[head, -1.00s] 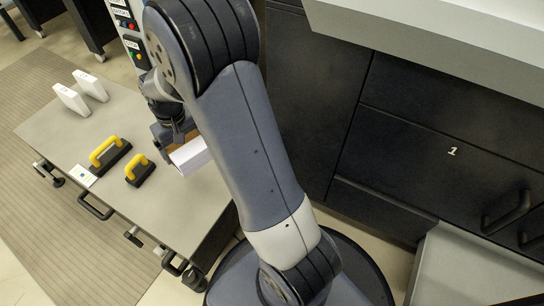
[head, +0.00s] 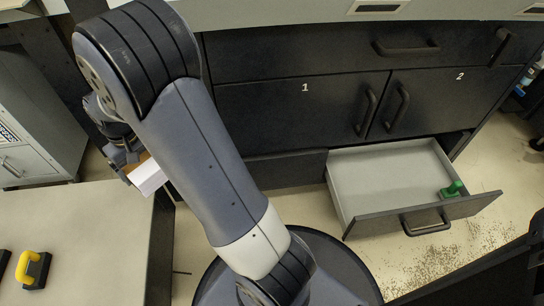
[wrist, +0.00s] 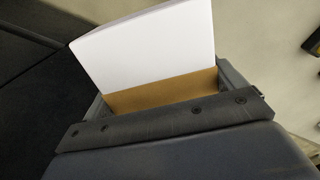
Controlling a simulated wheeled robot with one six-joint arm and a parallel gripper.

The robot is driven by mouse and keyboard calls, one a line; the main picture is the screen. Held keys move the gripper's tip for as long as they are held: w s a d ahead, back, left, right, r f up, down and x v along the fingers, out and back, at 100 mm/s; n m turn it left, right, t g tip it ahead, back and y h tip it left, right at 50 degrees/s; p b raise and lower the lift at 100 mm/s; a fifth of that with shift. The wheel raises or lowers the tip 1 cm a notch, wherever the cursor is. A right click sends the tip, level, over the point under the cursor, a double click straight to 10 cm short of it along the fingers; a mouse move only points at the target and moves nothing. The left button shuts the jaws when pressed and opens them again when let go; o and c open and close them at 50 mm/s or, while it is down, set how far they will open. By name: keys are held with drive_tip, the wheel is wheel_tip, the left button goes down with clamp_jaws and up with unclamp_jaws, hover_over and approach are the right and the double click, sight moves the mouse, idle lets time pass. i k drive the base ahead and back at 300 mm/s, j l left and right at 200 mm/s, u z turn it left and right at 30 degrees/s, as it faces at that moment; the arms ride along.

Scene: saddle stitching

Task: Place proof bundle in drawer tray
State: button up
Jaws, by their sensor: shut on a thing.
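The proof bundle (head: 148,176) is a white paper block with a brown band or backing. My gripper (head: 130,160) is shut on it at the left of the head view, past the table's edge and well left of the drawer. In the wrist view the bundle (wrist: 150,50) stands out from my gripper (wrist: 160,98), white at its far part and brown near the jaws. My arm hides part of the gripper in the head view. The drawer tray (head: 385,180) is pulled open low under the cabinet at right, with a green-handled tool (head: 452,190) in its right front corner.
A grey table (head: 80,240) with a yellow-handled block (head: 33,268) is at lower left. Black cabinet doors marked 1 (head: 300,110) and 2 stand above the drawer. Dark debris (head: 440,260) lies on the floor in front of it. Most of the tray floor is clear.

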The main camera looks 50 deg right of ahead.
sight(368, 196)
drive_tip(key=k+z, duration=0.1)
drive_tip(key=z, duration=0.3)
drive_tip(key=k+z, duration=0.1)
drive_tip(key=z, duration=0.3)
drive_tip(key=k+z, duration=0.1)
drive_tip(key=z, duration=0.7)
drive_tip(key=j+z, duration=0.15)
drive_tip(key=z, duration=0.3)
drive_tip(key=j+z, duration=0.1)
drive_tip(key=z, duration=0.3)
drive_tip(key=i+j+z, duration=0.1)
drive_tip(key=i+z, duration=0.15)
drive_tip(key=z, duration=0.2)
